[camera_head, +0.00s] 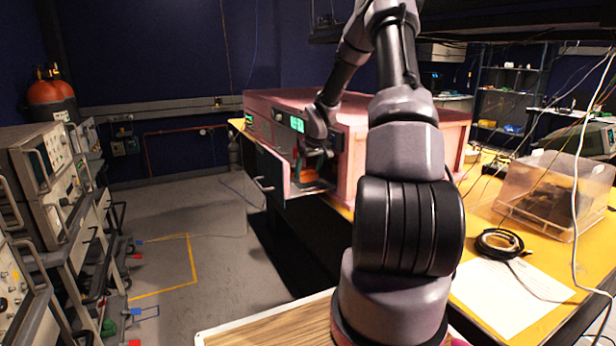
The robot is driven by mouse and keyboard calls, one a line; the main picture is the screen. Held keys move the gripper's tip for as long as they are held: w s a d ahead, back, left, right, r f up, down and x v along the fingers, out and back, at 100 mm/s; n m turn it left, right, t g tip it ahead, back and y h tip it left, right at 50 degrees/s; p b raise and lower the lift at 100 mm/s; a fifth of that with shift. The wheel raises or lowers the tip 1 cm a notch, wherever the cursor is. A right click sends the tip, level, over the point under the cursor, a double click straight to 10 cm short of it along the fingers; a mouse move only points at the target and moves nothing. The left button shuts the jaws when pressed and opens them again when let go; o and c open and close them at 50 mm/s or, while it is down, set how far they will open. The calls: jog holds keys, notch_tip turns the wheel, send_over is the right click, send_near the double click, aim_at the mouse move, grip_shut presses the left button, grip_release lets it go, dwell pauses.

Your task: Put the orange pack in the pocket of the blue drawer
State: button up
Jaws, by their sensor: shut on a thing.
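An open drawer (268,175) juts from the front of the pink foam enclosure; its front is dark with a metal handle, and its blue colour is hard to make out. My gripper (316,154) points down over the open drawer, close to the enclosure's front. It is shut on the orange pack (307,173), which shows as a small orange patch low in the drawer opening. The drawer's pocket and most of the pack are hidden by the drawer walls and my gripper. I cannot tell whether the pack touches the drawer floor.
The pink enclosure (360,118) stands on a yellow bench (470,225). A clear plastic box (555,200), a black cable coil (499,242) and a white paper sheet (510,295) lie to the right. Instrument racks (45,185) stand at the left. The grey floor between is mostly clear.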

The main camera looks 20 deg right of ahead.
jog(key=shift+f, duration=0.95)
jog(key=o, duration=1.1)
jog(key=shift+f, duration=0.1)
